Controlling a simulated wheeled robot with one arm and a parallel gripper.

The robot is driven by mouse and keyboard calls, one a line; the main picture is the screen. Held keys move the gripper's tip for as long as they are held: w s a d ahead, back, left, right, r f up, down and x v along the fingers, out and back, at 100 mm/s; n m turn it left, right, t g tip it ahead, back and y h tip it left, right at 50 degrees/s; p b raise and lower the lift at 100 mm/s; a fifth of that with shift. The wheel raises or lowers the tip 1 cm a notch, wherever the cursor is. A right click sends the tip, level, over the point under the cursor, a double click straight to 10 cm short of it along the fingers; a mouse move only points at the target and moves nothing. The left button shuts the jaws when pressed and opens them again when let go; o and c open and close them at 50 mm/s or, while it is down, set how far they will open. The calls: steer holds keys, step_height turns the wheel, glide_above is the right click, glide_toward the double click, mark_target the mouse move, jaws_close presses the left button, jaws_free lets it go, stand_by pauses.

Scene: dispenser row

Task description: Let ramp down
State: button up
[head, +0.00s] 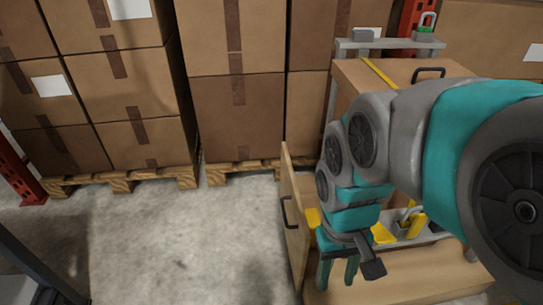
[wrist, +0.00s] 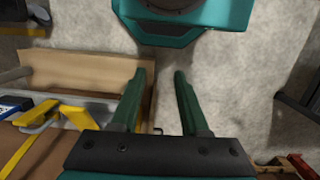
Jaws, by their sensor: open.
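A wooden panel (head: 293,225) with a dark handle (head: 288,212) stands upright at the left side of a wooden unit; it seems to be the ramp, but I cannot be sure. My gripper (head: 337,280) points down just right of this panel, over the unit's wooden floor (head: 400,288). Its two green fingers are apart with nothing between them. In the wrist view my gripper (wrist: 164,74) is also open, and a wooden board (wrist: 85,70) lies left of the fingers. My arm hides much of the unit's middle.
Yellow brackets (head: 416,226) and a grey rail sit right of my gripper. The unit's top has another dark handle (head: 428,72), with a grey rail (head: 390,43) behind. Stacked boxes (head: 120,85) on pallets (head: 120,180) line the back. Concrete floor (head: 190,245) left of the panel is clear.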

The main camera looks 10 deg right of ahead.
steer(key=w, duration=0.9)
steer(key=t+h+p, duration=0.2)
glide_toward(284, 212)
steer(key=x, duration=0.7)
steer(key=shift+w+f, duration=0.2)
steer(key=shift+f, duration=0.15)
steer(key=shift+c, duration=0.4)
jaws_close()
